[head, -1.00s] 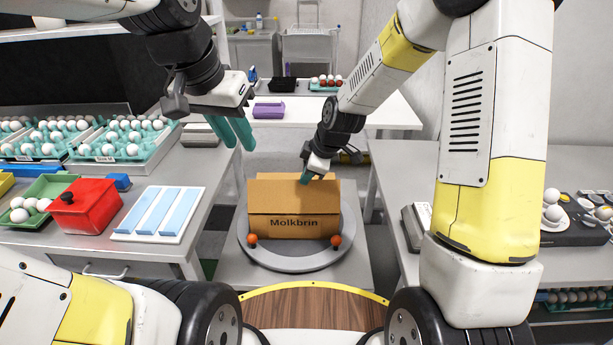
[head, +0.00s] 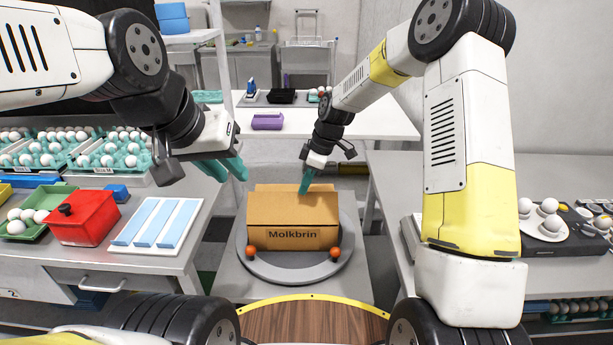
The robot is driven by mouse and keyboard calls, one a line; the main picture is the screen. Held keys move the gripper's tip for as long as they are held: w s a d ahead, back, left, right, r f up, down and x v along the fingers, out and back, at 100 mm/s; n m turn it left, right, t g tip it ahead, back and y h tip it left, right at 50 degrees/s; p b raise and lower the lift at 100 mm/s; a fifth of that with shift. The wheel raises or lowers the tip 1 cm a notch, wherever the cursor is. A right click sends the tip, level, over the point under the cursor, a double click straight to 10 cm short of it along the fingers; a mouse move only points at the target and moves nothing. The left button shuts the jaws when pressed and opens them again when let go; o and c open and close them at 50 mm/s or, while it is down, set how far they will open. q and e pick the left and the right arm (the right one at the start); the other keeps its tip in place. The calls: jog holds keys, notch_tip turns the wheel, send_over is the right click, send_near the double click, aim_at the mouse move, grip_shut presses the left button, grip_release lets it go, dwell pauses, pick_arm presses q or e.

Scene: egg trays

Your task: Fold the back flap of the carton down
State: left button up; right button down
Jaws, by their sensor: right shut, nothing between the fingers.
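The brown carton (head: 284,238), marked Molkbrin, sits on a round grey turntable (head: 262,269). Its broad top panel (head: 285,205) faces me, and a thin strip of cardboard shows along its back edge. I cannot tell the back flap's exact angle. My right gripper (head: 305,184) is shut and empty, with its teal fingertips pointing down at the back right of the carton's top. I cannot tell whether they touch the cardboard. My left gripper (head: 232,176) is open and empty in the air, left of and above the carton.
Two orange balls stand at the turntable's front, left (head: 250,252) and right (head: 335,252). A red box (head: 85,222), a white board with blue strips (head: 155,222) and egg trays (head: 115,160) are on the left table. A plate of eggs (head: 540,225) is on the right table.

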jog(key=shift+w+f+m+g, duration=0.15)
jog(key=shift+w+f+g, duration=0.75)
jog(key=shift+w+f, duration=0.3)
jog(key=shift+w+f+m+g, duration=0.15)
jog(key=shift+w+f+g, duration=0.8)
jog(key=shift+f, duration=0.5)
